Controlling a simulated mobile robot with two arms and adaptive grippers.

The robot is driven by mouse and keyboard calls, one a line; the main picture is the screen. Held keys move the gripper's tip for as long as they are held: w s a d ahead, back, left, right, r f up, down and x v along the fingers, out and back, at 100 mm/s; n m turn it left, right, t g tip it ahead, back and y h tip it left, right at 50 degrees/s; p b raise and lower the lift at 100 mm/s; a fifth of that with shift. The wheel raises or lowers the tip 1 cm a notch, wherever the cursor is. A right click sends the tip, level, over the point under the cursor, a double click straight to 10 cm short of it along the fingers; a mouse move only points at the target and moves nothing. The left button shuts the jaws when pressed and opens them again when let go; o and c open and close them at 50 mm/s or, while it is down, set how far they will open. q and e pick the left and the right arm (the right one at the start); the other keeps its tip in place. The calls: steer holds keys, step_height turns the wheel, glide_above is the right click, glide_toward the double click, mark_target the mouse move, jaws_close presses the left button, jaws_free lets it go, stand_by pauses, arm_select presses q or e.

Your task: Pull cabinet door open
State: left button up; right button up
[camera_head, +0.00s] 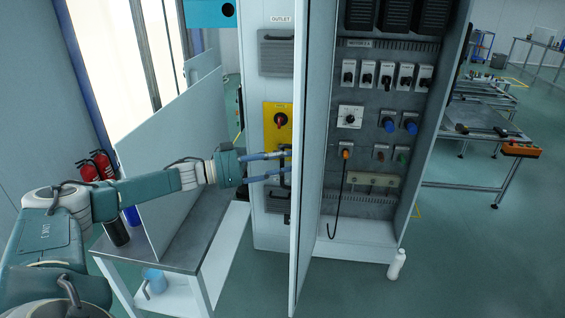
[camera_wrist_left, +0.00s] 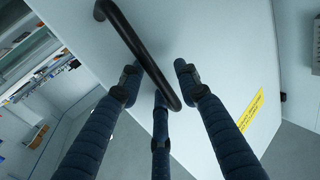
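The cabinet door (camera_head: 314,140) is a pale panel that stands swung out from the cabinet (camera_head: 425,150), seen nearly edge-on in the head view, with the interior showing to its right. Its black bar handle (camera_wrist_left: 138,45) is on the door's left face and runs diagonally between my fingers in the wrist view. My left gripper (camera_head: 288,163) reaches in from the left at the handle. Its blue-sleeved fingers (camera_wrist_left: 158,88) are spread around the bar, with visible gaps and no clear grip. My right gripper is not in view.
Inside are switches and knobs (camera_head: 387,75) and a hanging black cable (camera_head: 340,200). A table (camera_head: 185,250) with an upright panel stands left, under my arm. A white bottle (camera_head: 397,264) is on the floor at the cabinet's right corner. Floor right of the door is mostly clear.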

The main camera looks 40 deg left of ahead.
arm_select(q)
steer(key=shift+f, duration=0.15)
steer(key=shift+s, duration=0.1)
steer(key=shift+s+a, duration=0.2)
steer(key=shift+s, duration=0.05)
steer(key=v, duration=1.1)
steer(key=shift+a, duration=0.1)
